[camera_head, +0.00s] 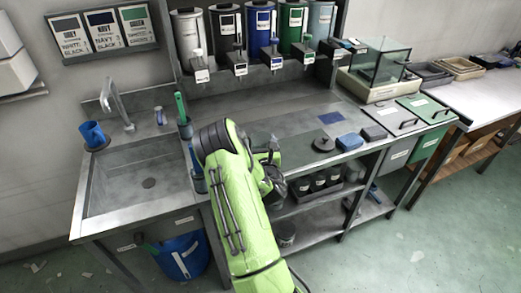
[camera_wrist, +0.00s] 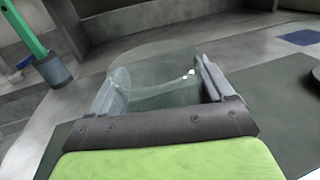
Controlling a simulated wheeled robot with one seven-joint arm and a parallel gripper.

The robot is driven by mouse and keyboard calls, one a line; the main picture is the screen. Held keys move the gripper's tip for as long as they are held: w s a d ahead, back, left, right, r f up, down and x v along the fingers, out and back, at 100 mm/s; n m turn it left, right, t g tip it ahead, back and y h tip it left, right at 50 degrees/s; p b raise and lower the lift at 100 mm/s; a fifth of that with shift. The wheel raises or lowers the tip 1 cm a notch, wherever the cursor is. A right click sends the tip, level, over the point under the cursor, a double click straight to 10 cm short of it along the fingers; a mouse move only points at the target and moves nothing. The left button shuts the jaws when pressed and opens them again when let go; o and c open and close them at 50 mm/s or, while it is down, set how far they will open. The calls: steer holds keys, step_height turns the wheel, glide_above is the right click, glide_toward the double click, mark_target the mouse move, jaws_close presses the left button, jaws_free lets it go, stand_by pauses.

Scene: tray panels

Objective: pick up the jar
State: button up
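A clear glass jar (camera_wrist: 155,98) stands between the two fingers of my gripper (camera_wrist: 162,78) in the wrist view. The fingers are wide apart, one at each side of the jar. The left finger looks pale, as if seen through glass. I cannot tell whether the fingers touch the jar or are just around it. In the head view my gripper (camera_head: 267,152) is low over the front of the counter, and my green arm hides part of that spot. The jar is hard to make out there.
A holder with a green-handled tool (camera_head: 184,122) is left of my gripper, near the sink (camera_head: 140,178). A dark round lid (camera_head: 323,144), a blue block (camera_head: 350,142) and a grey block (camera_head: 374,133) lie to the right. Several dispensers stand behind. The counter's back middle is clear.

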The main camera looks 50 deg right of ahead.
steer(key=c, duration=0.7)
